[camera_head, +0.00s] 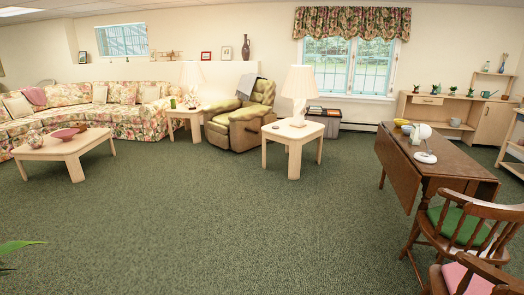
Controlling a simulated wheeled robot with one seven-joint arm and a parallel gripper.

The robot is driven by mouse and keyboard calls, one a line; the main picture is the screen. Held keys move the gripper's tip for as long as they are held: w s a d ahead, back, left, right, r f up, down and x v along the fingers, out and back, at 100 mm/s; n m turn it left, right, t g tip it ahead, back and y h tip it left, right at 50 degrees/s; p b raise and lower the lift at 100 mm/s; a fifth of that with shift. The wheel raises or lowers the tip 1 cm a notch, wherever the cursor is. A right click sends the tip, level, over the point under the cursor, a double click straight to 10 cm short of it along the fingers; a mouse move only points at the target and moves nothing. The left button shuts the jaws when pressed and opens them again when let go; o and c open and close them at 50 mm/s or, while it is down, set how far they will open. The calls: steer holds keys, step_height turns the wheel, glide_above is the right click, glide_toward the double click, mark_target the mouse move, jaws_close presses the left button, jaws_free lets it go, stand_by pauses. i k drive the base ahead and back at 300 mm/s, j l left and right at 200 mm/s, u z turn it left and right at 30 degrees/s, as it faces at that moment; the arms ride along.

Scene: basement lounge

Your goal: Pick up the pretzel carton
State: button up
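I cannot make out a pretzel carton anywhere in the head view. The coffee table (57,151) at the left bears a pink dish (65,133) and a glass-like bowl (34,138). The brown drop-leaf table (455,165) at the right bears a yellow bowl (401,123), a small bowl beside it, and a white object (422,133) with a round white base. Any small thing behind these is hidden or too small to tell. My gripper is not in view.
Green carpet (220,220) lies open across the middle. A side table (292,134) with a white lamp stands mid-room, near a recliner (240,120). A floral sofa (120,110) lines the left. Wooden chairs (470,230) stand at the right front. A low cabinet (450,113) stands behind.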

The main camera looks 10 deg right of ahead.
mark_target(414, 139)
steer(key=i, duration=0.65)
steer(key=i+j+z, duration=0.1)
steer(key=i, duration=0.6)
steer(key=i+j+z, duration=0.1)
steer(key=i, duration=0.55)
steer(key=i+z, duration=0.2)
steer(key=i, duration=0.45)
steer(key=i+z, duration=0.2)
steer(key=i, duration=0.4)
steer(key=i+j+z, duration=0.2)
steer(key=i, duration=0.45)
steer(key=i+z, duration=0.45)
steer(key=i, duration=0.25)
steer(key=i+j+z, duration=0.1)
steer(key=i+z, duration=0.35)
steer(key=i, duration=0.25)
